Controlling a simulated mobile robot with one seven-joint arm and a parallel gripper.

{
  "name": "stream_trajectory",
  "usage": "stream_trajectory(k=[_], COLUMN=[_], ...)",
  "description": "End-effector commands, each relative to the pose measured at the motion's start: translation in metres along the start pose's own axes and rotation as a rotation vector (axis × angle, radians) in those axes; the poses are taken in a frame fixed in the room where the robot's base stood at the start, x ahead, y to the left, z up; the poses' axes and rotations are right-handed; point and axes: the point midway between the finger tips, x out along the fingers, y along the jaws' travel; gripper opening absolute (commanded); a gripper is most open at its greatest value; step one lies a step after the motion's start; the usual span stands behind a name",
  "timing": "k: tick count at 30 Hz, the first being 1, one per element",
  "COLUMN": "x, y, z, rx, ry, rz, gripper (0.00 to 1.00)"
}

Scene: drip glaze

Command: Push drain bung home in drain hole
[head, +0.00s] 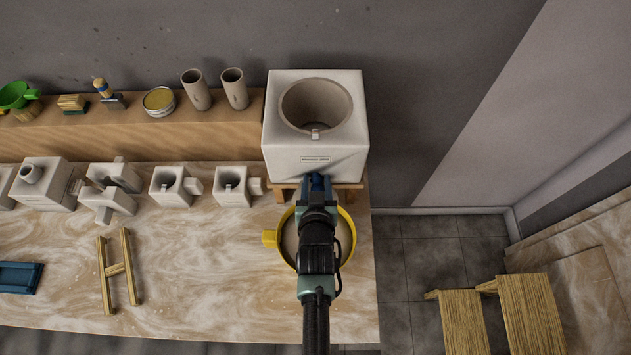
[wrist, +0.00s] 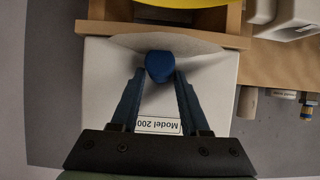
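The blue drain bung (wrist: 159,66) sits between my fingertips at the lower front of the white plaster mould (wrist: 215,80). My gripper (wrist: 160,78) has a finger against each side of the bung and looks shut on it. In the head view, the mould (head: 275,110) stands on a wooden stand, with a round opening in its top. My gripper (head: 317,185) reaches its front face under the label. The drain hole is hidden behind the bung, so I cannot tell how deep the bung sits.
A yellow bucket (head: 270,238) stands below my arm, in front of the mould. Several smaller white moulds (head: 45,185) and a wooden frame (head: 115,270) are on the marbled table (head: 210,265) to the left. A shelf (head: 190,125) with cups and tools runs behind.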

Motion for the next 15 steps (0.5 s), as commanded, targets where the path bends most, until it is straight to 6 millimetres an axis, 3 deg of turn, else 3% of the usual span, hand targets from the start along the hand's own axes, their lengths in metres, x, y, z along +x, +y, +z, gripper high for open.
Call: stream_trajectory(k=[1, 3, 15], x=[0.0008, 0.0008, 0.0009], y=[-0.0029, -0.0038, -0.0080], z=[-0.0045, -0.0047, -0.0061], rx=[-0.002, -0.003, -0.004], ry=[0.009, 0.010, 0.013], rz=[-0.005, -0.007, -0.015], gripper=[0.63, 0.73, 0.73])
